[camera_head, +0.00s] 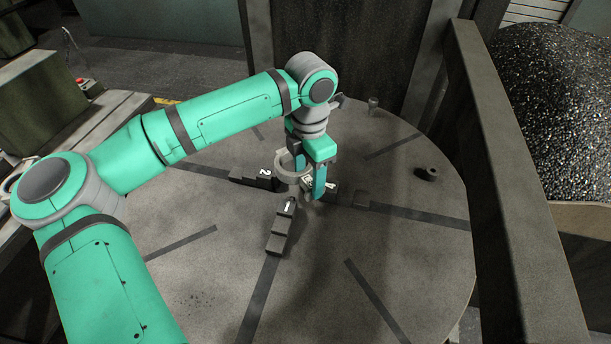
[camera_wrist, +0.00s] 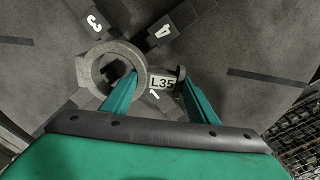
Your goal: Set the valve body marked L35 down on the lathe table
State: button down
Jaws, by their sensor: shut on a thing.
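The valve body marked L35 (camera_wrist: 86,72) is a grey casting with a large open ring at its left end and a white L35 label in the wrist view. My gripper (camera_wrist: 158,80) is shut on it, with a green finger on either side of the label. In the head view the ring of the valve body (camera_head: 281,166) shows beside my gripper (camera_head: 311,186), over the middle of the round grey lathe table (camera_head: 400,270). I cannot tell whether the casting touches the table or its jaws.
Stepped dark chuck jaws stand around the table's middle, among them jaw 1 (camera_head: 281,230) and jaw 2 (camera_head: 245,175). A small dark part (camera_head: 428,174) lies at the table's right. A small post (camera_head: 373,105) stands at the back. A bin of metal chips (camera_head: 560,100) is beyond the right rail.

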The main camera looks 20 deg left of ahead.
jog(key=shift+w+d+r, duration=0.1)
jog(key=shift+d, duration=0.25)
jog(key=shift+a, duration=0.15)
jog(key=shift+f, duration=4.25)
jog(key=c, duration=0.6)
grip_release()
